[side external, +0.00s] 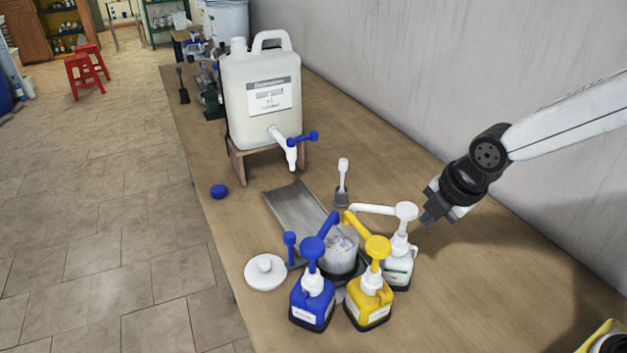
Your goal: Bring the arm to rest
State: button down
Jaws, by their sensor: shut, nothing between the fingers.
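My gripper (430,217) is shut and empty. It hangs above the right part of the wooden bench (500,300), just right of the white pump bottle (397,270), apart from it as far as I can see. My arm reaches in from the right edge of the side external view.
Blue (312,302) and yellow (370,300) pump bottles stand around a clear container (340,254). A white lid (265,272) lies to their left. A large jerrycan (262,95) with a tap sits on a wooden stand (240,165).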

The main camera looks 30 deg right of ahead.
jog(key=s+d+f+m, duration=0.2)
jog(key=s+d+m, duration=0.1)
jog(key=m, duration=0.7)
jog(key=s+d+f+m+g+h, duration=0.1)
jog(key=d+m, duration=0.4)
jog(key=m, duration=0.5)
jog(key=s+f, duration=0.1)
jog(key=s, duration=0.1)
jog(key=shift+s+d+f, duration=0.2)
jog(key=shift+s+f, duration=0.05)
jog(key=shift+s, duration=0.15)
